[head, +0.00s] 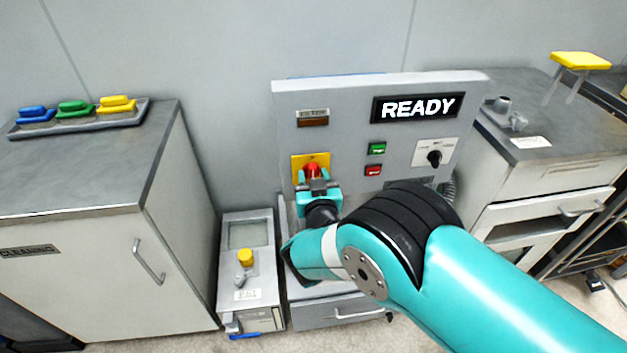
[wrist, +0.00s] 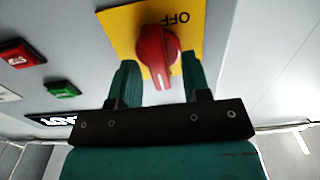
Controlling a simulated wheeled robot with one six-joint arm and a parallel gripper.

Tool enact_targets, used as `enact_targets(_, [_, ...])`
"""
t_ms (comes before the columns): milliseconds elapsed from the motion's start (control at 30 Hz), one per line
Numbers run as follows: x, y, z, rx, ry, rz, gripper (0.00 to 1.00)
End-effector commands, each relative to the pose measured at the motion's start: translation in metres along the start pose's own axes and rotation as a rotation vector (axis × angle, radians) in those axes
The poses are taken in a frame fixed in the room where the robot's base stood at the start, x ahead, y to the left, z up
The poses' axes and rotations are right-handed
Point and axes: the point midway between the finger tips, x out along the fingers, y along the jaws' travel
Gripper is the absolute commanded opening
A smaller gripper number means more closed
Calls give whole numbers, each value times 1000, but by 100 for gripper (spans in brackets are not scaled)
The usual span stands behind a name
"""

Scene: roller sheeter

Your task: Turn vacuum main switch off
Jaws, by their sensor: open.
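The main switch is a red rotary knob (head: 312,169) on a yellow plate (head: 297,163) at the lower left of the grey panel. In the wrist view the red knob (wrist: 155,50) has its grip ridge pointing down, and the word OFF is upside down on the yellow plate (wrist: 125,24). My gripper (wrist: 159,62) is open, with one teal finger on each side of the knob. I cannot tell whether either finger touches it. In the head view my gripper (head: 318,186) is in front of the plate and hides its lower part.
The panel (head: 345,140) carries a READY display (head: 418,107), a green button (head: 377,149), a red button (head: 373,170) and a black selector (head: 434,157). A cabinet (head: 180,240) with a tray (head: 60,125) stands left. A low unit with a yellow knob (head: 246,257) stands beside the panel.

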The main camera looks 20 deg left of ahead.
Motion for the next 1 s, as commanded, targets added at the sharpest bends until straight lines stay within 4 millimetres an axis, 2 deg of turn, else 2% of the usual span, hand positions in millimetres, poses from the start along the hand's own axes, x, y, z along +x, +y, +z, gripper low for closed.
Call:
enact_targets(100, [0,0,0,0,0,0,44])
enact_targets(300, [0,0,0,0,0,1,0])
enact_targets(667, [-1,0,2,-39,-1,0,0])
enact_targets(1000, [-1,-2,6,-261,-1,0,0])
